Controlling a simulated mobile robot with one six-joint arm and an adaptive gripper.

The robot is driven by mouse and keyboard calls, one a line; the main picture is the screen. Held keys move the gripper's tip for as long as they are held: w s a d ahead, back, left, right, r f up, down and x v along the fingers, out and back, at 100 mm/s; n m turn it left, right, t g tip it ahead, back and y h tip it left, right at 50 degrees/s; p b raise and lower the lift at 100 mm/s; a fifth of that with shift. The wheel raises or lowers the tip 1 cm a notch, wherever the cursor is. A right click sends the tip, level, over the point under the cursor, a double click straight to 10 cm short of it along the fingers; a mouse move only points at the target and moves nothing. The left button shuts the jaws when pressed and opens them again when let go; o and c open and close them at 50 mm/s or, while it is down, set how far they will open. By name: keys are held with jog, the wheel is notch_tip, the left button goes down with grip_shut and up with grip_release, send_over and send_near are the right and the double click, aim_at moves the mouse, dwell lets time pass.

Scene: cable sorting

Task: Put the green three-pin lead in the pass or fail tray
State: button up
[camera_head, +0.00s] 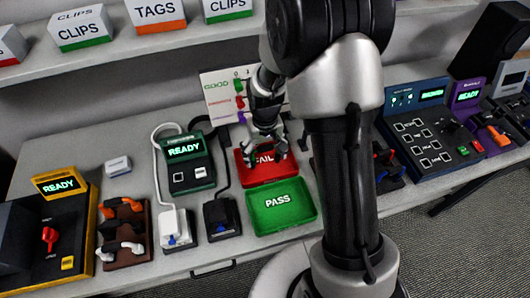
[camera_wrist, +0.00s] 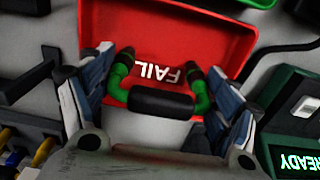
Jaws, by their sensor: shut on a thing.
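The green lead (camera_wrist: 119,75) has green ends and a black middle in the wrist view. My gripper (camera_wrist: 158,100) is shut on it, with one finger at each side. The red FAIL tray (camera_wrist: 205,30) lies behind the lead in that view. In the head view my gripper (camera_head: 264,146) is over the red FAIL tray (camera_head: 262,177), and the lead cannot be made out there. The green PASS tray (camera_head: 265,225) sits just in front of the red one and looks empty. The lead's pins cannot be counted.
A green tester reading READY (camera_head: 187,174) stands left of the trays, with white and black plug blocks in front. A GOOD chart (camera_head: 217,92) stands behind my gripper. Consoles stand at right.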

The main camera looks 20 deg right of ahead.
aim_at(265, 146)
jog(key=o, duration=1.2)
jog(key=shift+r+p, duration=3.1)
jog(key=shift+r, duration=0.9)
jog(key=shift+r, duration=0.1)
jog(key=s+r+t, duration=0.1)
jog(key=s+r, duration=0.3)
jog(key=r, duration=0.4)
jog(key=s+r+t, duration=0.1)
jog(key=s+r, duration=0.3)
jog(key=r, duration=0.4)
jog(key=s+r+t, duration=0.1)
jog(key=s+r, duration=0.1)
jog(key=s, duration=0.2)
jog(key=s+r, duration=0.2)
jog(key=s, duration=0.3)
jog(key=s+r+t, duration=0.1)
jog(key=s+r, duration=0.2)
jog(key=s, duration=0.1)
jog(key=shift+s+t+b, duration=0.3)
jog(key=shift+s+b, duration=0.05)
jog(key=shift+s, duration=0.05)
